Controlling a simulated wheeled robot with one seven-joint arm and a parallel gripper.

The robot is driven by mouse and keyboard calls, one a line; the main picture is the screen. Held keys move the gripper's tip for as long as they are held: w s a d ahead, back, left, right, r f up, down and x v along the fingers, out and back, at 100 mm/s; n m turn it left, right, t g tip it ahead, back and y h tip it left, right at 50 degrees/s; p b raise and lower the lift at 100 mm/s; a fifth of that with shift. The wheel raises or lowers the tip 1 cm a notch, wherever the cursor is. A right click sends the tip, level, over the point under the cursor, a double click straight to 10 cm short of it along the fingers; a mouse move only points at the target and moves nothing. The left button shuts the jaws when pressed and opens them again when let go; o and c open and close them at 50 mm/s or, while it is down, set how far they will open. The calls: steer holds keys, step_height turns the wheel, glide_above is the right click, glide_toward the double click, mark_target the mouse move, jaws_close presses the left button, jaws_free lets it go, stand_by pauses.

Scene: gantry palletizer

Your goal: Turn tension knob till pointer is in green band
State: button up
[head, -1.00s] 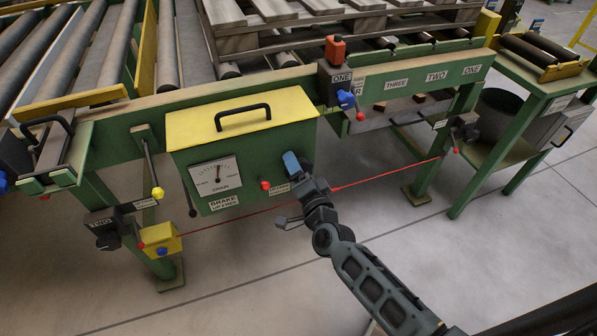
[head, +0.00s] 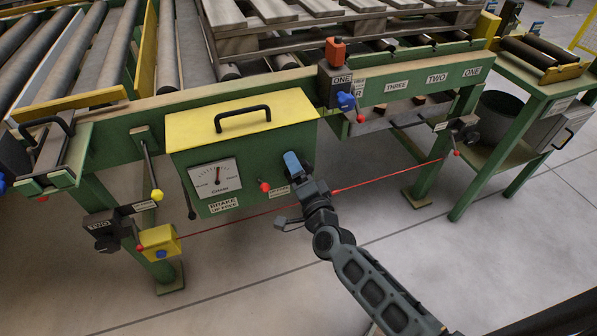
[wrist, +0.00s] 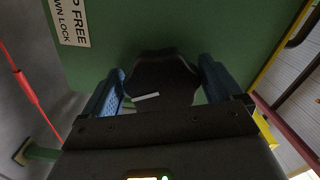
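The tension knob (wrist: 160,78) is dark with a white mark line, on the front of a green box with a yellow lid (head: 250,150). My gripper (wrist: 161,88) has one blue finger on each side of the knob and appears shut on it. In the head view my gripper (head: 294,165) is at the right end of the box front and hides the knob. The white chain gauge (head: 215,178) is on the left of the box front. Its thin pointer stands nearly upright; a green band is too small to make out.
A red knob (head: 265,187) sits just left of my gripper. A red cord (head: 390,177) runs below the box to a yellow switch box (head: 160,241). The floor in front is clear.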

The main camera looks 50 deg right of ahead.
steer(key=shift+o, duration=0.5)
steer(key=shift+r, duration=0.1)
steer(key=shift+s, duration=0.1)
steer(key=v, duration=0.7)
steer(key=shift+s+a, duration=0.2)
steer(key=shift+a, duration=0.05)
steer(key=s+a+r+n+t+y, duration=0.1)
steer(key=s+a+r+n+y, duration=0.35)
steer(key=s+a+n, duration=0.6)
steer(key=s+a+r+n+g+y, duration=0.1)
steer(key=s+a+r+n+y, duration=0.4)
steer(key=s+r+n, duration=0.5)
steer(key=s+a+r, duration=0.1)
steer(key=s+r, duration=0.1)
steer(key=s, duration=0.1)
steer(key=shift+s, duration=0.4)
